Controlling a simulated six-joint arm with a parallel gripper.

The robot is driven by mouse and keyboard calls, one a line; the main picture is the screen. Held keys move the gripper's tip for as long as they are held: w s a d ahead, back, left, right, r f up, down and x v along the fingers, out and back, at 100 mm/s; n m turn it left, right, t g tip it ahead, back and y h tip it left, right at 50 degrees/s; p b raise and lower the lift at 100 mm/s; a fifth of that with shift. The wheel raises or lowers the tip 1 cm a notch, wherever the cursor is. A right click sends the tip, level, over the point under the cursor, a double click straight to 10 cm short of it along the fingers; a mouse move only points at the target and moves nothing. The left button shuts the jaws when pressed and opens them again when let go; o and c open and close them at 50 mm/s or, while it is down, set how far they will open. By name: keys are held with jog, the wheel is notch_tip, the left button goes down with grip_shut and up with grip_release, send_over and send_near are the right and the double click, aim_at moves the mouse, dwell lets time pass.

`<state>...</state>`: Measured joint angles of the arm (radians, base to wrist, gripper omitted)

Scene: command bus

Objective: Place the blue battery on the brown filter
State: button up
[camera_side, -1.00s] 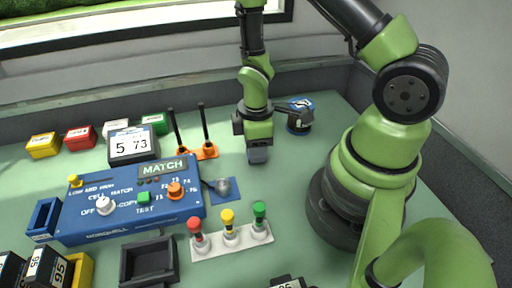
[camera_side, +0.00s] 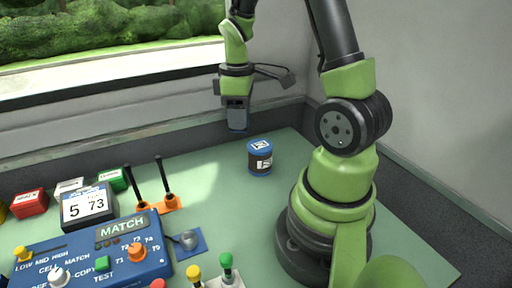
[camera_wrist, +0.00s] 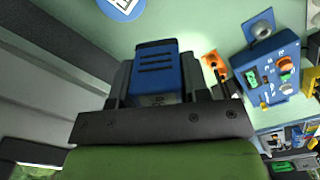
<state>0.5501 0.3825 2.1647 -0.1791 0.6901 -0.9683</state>
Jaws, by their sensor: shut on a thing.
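A blue control panel (camera_side: 85,262) with knobs and a MATCH display stands at the left. A 5 73 display box (camera_side: 88,206), two black levers on orange bases (camera_side: 168,203) and small coloured boxes (camera_side: 30,203) stand behind it. The table around the filter is clear.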

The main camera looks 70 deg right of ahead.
aim_at(260, 145)
jog(key=s+d+r+m, duration=0.3)
jog(key=d, duration=0.2)
notch_tip(260, 145, down, 10)
jog(key=shift+d+r, duration=0.1)
jog(key=o, duration=1)
jog(key=shift+f, duration=0.2)
